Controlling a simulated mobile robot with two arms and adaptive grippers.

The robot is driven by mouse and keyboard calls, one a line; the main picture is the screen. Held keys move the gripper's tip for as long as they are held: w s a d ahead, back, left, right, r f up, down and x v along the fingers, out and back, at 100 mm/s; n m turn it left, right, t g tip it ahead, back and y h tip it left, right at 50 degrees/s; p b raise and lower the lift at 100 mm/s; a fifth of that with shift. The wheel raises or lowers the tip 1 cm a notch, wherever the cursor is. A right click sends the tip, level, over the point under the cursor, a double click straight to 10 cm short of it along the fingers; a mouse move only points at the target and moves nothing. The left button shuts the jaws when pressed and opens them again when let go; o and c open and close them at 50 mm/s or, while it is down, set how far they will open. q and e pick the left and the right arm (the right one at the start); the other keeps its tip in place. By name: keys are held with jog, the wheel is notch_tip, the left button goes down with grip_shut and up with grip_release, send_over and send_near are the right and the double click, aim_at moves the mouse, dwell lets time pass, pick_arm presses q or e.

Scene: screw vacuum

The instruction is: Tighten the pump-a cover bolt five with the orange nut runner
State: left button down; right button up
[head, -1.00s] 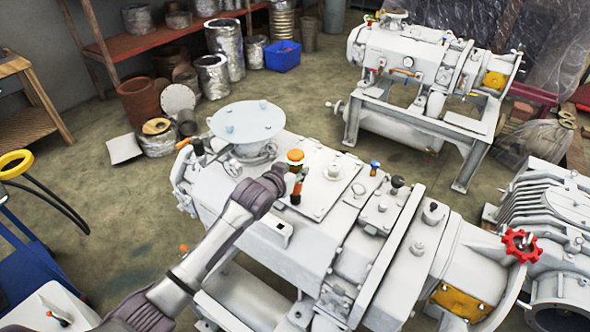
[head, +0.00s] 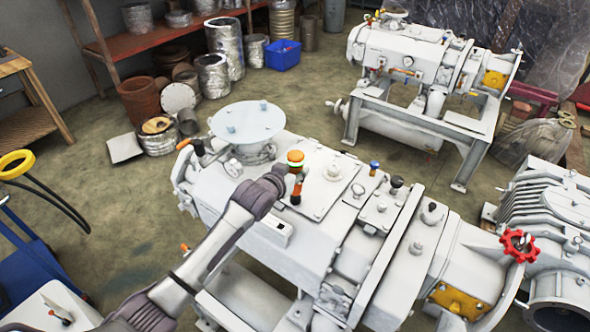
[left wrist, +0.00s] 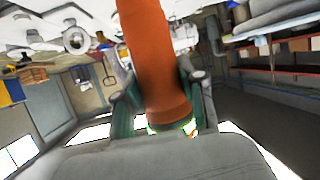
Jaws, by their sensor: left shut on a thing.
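The orange nut runner (head: 296,157) stands about upright over the pump's top cover plate (head: 325,172), with a green band below its orange top. Its orange body (left wrist: 155,60) fills the middle of the left wrist view. My left gripper (head: 290,180) is shut on it, with a finger on either side of the body in the left wrist view (left wrist: 162,105). The tool's lower end is near the cover plate's left edge. The bolt under it is hidden, so I cannot tell whether it is seated. My right gripper is not in view.
The near white pump (head: 270,200) carries a round flange (head: 247,122), several knobs and a red handwheel (head: 518,245). A second pump (head: 420,55) stands on a frame behind. Drums and a blue bin (head: 282,55) stand at the back. Open floor lies to the left.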

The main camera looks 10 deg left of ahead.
pick_arm(q)
jog(key=shift+f+b, duration=0.3)
jog(key=shift+f, duration=0.2)
dwell(0.6)
jog(key=shift+r+p, duration=0.1)
jog(key=shift+p, duration=0.2)
jog(key=c, duration=1.3)
grip_release()
grip_shut()
